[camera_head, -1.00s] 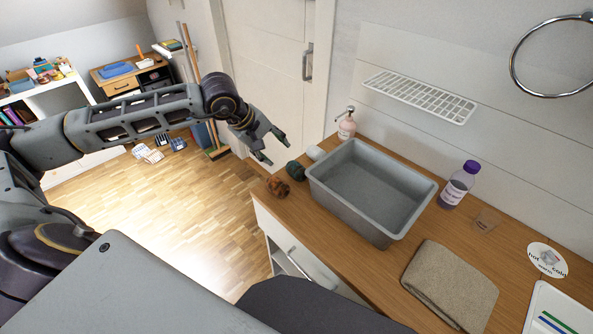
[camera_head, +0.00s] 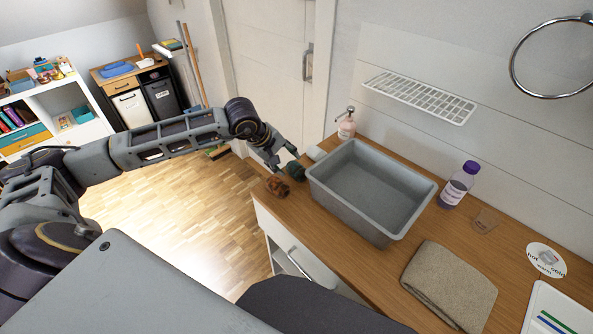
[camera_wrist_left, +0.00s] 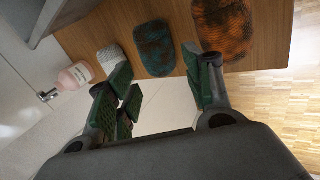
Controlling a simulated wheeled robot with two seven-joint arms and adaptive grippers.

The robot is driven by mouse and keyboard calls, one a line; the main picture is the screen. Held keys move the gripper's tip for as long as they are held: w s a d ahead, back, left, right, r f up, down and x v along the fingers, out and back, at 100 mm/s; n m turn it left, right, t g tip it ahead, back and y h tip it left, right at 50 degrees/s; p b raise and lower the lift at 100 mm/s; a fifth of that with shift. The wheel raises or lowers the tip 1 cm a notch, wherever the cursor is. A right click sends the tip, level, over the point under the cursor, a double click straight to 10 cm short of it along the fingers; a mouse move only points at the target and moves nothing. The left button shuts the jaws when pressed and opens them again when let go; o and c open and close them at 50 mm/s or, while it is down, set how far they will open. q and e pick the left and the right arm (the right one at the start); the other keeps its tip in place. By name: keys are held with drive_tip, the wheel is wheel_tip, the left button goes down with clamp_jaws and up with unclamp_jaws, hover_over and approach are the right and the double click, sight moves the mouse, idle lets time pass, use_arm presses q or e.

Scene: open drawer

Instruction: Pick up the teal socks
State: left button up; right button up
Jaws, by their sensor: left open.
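The teal socks (camera_head: 294,171), a dark rolled bundle, lie on the wooden counter left of the grey basin. My left gripper (camera_head: 284,160) is open and close to them, partly covering them in the head view. In the left wrist view the teal socks (camera_wrist_left: 153,46) lie just beyond the gap between the open fingers of my left gripper (camera_wrist_left: 165,78), with nothing held. Whether a finger touches them I cannot tell. My right gripper is out of view.
Orange-brown socks (camera_head: 277,186) and a pale bundle (camera_head: 316,153) lie on either side of the teal socks. A grey basin (camera_head: 318,187) stands to the right, a pink soap bottle (camera_head: 346,125) behind. The counter's left edge is close.

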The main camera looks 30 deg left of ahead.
sight(291, 165)
use_arm(q)
drive_tip(key=shift+f, duration=0.1)
drive_tip(key=shift+w+f, duration=0.15)
drive_tip(key=shift+w, duration=0.05)
drive_tip(key=shift+w+d+f, duration=0.1)
drive_tip(key=shift+w+f, duration=0.05)
drive_tip(key=shift+f, duration=0.05)
drive_tip(key=shift+w+d+f, duration=0.1)
drive_tip(key=shift+w+f, duration=0.25)
drive_tip(key=shift+f, duration=0.2)
drive_tip(key=shift+p+x, duration=0.3)
drive_tip(key=shift+x, duration=0.5)
drive_tip(key=shift+w+d+f, duration=0.1)
drive_tip(key=shift+w+f, duration=0.15)
drive_tip(key=shift+f, duration=0.2)
drive_tip(key=shift+w+f, duration=0.1)
drive_tip(key=shift+f, duration=0.05)
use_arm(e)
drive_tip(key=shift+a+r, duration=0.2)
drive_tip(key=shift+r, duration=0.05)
use_arm(q)
drive_tip(key=shift+c, duration=0.2)
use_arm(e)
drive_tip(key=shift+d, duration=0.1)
